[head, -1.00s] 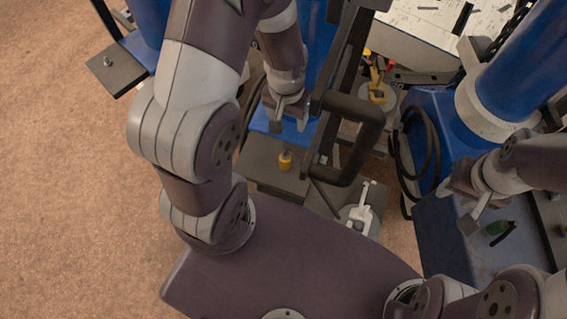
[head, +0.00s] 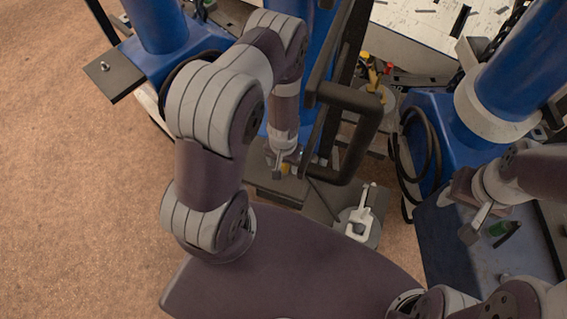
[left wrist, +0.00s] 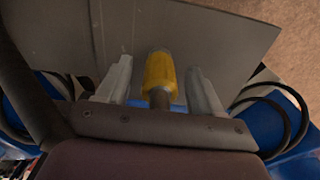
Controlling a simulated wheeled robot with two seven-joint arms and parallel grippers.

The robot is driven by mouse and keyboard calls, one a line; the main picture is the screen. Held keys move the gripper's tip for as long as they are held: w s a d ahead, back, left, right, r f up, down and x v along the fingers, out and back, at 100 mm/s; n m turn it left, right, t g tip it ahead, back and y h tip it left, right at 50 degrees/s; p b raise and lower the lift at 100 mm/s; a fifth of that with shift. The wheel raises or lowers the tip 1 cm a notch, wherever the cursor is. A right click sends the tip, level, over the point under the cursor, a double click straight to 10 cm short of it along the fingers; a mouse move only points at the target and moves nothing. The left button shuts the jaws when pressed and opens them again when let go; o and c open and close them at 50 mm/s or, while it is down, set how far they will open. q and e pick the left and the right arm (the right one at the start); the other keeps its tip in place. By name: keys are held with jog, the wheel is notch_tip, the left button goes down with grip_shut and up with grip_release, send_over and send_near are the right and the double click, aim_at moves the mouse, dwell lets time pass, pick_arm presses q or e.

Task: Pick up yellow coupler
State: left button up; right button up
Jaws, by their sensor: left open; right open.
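The yellow coupler (left wrist: 160,72) stands on a dark grey plate (left wrist: 230,38) in the left wrist view, with a grey metal end toward my gripper. My left gripper (left wrist: 160,80) is open, with one finger on each side of the coupler and a gap on both sides. In the head view only a bit of the coupler (head: 285,169) shows beside my left gripper (head: 286,168), which hides most of it. My right gripper (head: 474,224) is open and empty at the right, near a small green thing (head: 499,229).
A black handle frame (head: 352,135) stands just right of my left gripper. A white clamp-like part (head: 357,222) sits on the grey platform further right. Blue columns (head: 518,72) and black hoses (head: 424,150) stand around the work area.

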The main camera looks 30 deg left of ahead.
pick_arm(q)
jog(key=shift+r, duration=0.1)
grip_shut()
jog(key=shift+r, duration=0.1)
